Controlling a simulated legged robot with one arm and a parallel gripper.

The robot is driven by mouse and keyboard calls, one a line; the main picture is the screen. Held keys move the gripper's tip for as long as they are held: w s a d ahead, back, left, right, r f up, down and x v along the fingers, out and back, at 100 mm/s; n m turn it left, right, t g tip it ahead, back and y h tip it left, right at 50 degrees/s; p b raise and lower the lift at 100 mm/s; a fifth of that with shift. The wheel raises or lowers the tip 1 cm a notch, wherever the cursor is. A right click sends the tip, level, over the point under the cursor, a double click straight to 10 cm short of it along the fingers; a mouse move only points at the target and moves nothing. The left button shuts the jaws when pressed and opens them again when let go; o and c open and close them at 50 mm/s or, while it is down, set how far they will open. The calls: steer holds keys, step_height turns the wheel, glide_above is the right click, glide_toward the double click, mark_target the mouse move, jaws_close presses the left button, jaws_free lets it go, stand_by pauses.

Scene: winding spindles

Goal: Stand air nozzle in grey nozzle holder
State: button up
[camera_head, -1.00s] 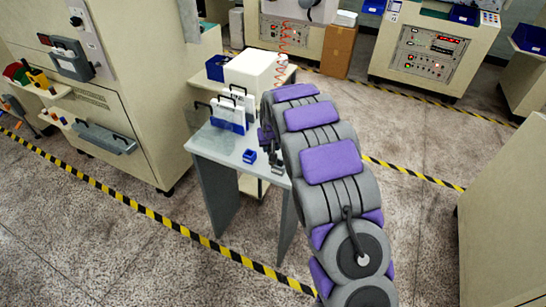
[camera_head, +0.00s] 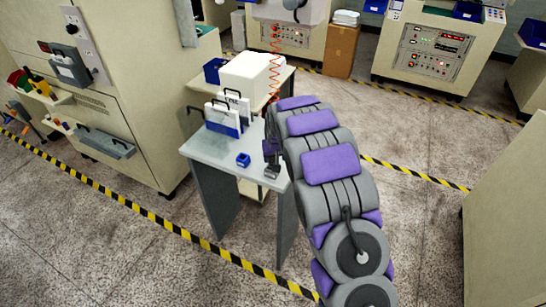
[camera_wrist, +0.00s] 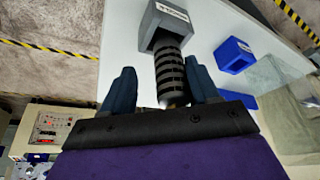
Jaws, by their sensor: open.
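In the wrist view the air nozzle (camera_wrist: 170,75), a black ribbed cylinder with a brass-coloured end towards my palm, has its far end in the mouth of the grey nozzle holder (camera_wrist: 172,18). My gripper (camera_wrist: 162,84) is open, with one dark blue finger on each side of the nozzle. A gap shows at the left finger; I cannot tell whether the right finger touches. In the head view the grey holder (camera_head: 272,171) is at the table's right front edge, below my gripper (camera_head: 270,153). The nozzle cannot be made out there.
A small blue holder (camera_head: 243,159) stands left of the grey one on the table (camera_head: 208,152); it also shows in the wrist view (camera_wrist: 235,55). A red coiled hose (camera_head: 274,62) hangs beyond.

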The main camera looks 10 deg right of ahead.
steer(key=shift+s+a+r, duration=0.1)
steer(key=shift+a+r, duration=0.25)
steer(key=shift+a, duration=0.1)
steer(key=r, duration=0.2)
steer(key=s+a+r, duration=0.1)
steer(key=shift+r, duration=0.1)
steer(key=d+p+v, duration=0.1)
steer(key=v, duration=0.6)
steer(key=s+r+g, duration=0.1)
steer(key=s+r, duration=0.4)
steer(key=s, duration=0.5)
steer(key=s+r+g, duration=0.2)
steer(key=s+r, duration=0.2)
steer(key=s, duration=0.7)
steer(key=s+r+g, duration=0.1)
steer(key=s+g, duration=0.2)
steer(key=s, duration=2.5)
steer(key=shift+s+r, duration=0.3)
steer(key=shift+a, duration=0.1)
steer(key=shift+f+b, duration=0.65)
steer(key=shift+f, duration=0.1)
